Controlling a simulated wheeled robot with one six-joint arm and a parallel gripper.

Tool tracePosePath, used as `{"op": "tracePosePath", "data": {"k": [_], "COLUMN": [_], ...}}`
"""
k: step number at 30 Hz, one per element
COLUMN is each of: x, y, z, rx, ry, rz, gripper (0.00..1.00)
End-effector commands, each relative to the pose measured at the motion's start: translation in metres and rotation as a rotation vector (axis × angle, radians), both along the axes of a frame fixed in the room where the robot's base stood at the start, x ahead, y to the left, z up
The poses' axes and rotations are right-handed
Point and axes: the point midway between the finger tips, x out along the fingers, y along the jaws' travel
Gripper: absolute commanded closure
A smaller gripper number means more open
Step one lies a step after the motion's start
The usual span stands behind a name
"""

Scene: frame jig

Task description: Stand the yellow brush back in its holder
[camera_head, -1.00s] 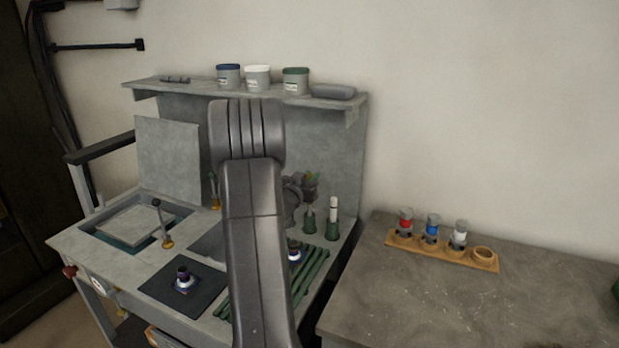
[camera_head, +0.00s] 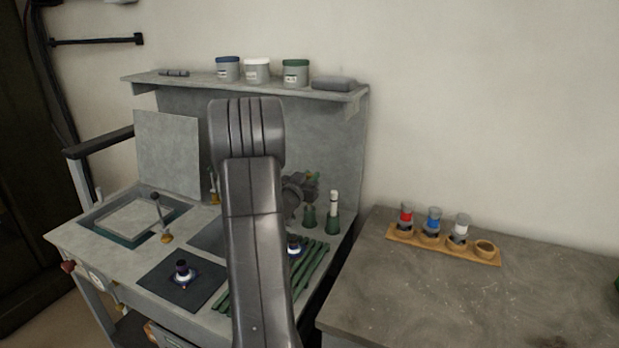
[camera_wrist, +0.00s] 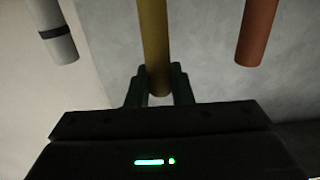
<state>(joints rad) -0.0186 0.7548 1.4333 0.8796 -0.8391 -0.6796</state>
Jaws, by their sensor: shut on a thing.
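The yellow brush (camera_wrist: 153,35) runs down from the top of the wrist view as a plain yellow rod. My gripper (camera_wrist: 159,72) is shut on its end, with a dark finger on each side. In the head view my arm covers most of the gripper and brush; only small yellow and green bits show beside my wrist. Two green holders stand at the bench's right end: a left one (camera_head: 309,217) and a right one (camera_head: 333,222) with a white handle (camera_head: 334,199) upright in it. I cannot tell which holder is the yellow brush's.
A white handle with a black band (camera_wrist: 55,30) and an orange handle (camera_wrist: 257,32) flank the brush, apart from the fingers. Green rods (camera_head: 312,265) lie in front of the holders. A shelf (camera_head: 200,82) with jars overhangs the back. A side table (camera_head: 420,300) carries paint bottles.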

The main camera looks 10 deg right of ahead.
Motion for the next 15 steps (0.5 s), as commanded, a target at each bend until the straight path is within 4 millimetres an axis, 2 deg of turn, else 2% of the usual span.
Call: {"op": "tracePosePath", "data": {"k": [15], "x": [0.0000], "y": [0.0000], "z": [-0.0042], "rx": [0.000], "ry": [0.000], "rz": [0.000], "gripper": [1.00]}}
